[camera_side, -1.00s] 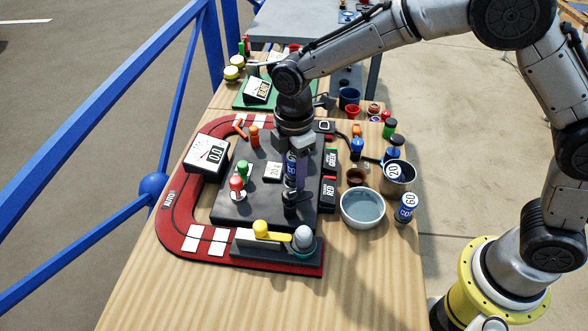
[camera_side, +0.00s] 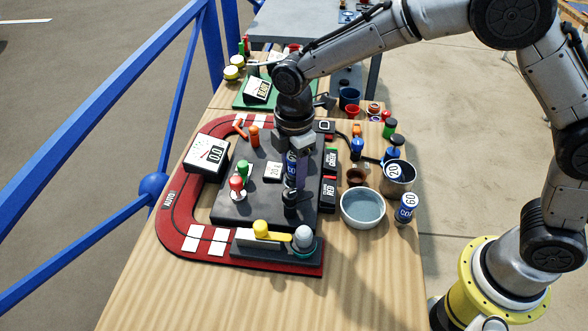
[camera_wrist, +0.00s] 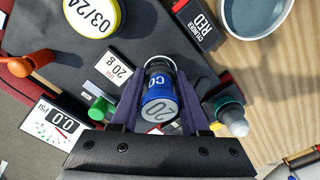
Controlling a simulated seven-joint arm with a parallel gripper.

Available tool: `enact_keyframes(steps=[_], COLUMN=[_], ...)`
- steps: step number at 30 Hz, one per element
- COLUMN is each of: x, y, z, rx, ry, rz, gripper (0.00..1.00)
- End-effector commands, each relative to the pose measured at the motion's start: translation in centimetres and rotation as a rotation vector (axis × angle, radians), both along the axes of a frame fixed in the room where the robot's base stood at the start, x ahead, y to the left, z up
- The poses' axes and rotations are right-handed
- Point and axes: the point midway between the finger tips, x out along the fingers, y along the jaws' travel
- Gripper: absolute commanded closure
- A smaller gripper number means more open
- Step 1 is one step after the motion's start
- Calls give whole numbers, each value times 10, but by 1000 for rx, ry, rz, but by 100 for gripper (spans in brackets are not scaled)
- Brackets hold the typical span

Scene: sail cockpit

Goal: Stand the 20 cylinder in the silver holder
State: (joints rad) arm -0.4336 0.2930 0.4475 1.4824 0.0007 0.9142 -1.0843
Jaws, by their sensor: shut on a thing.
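The 20 cylinder is blue with a pale end marked 20 and shows between my fingers in the wrist view (camera_wrist: 160,105). In the side view its blue side (camera_side: 291,168) is partly covered by my gripper. My gripper (camera_wrist: 162,112) is shut on it, above the dark panel. A silver ring (camera_wrist: 168,62), which looks like the holder's rim, arcs around the far end of the cylinder in the wrist view. I cannot tell how far in the cylinder sits. In the side view the cylinder looks upright.
A gauge (camera_side: 207,155) stands left. To the right are a water bowl (camera_side: 362,209), a metal cup (camera_side: 410,187) and a 60 cylinder (camera_side: 405,210).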

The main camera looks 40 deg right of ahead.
Motion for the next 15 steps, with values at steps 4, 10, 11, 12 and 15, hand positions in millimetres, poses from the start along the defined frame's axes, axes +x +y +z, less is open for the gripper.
enact_keyframes(steps=[4, 10, 11, 12, 15], x=[-2, -2, -2, -2, -2], y=[-2, -2, -2, -2, -1], z=[-1, 7, 8, 9, 12], rx=[-7, -7, -6, -6, -5], ry=[12, 9, 9, 8, 7], rz=[0, 0, 0, 0, 0], gripper=[100, 100, 100, 100, 100])
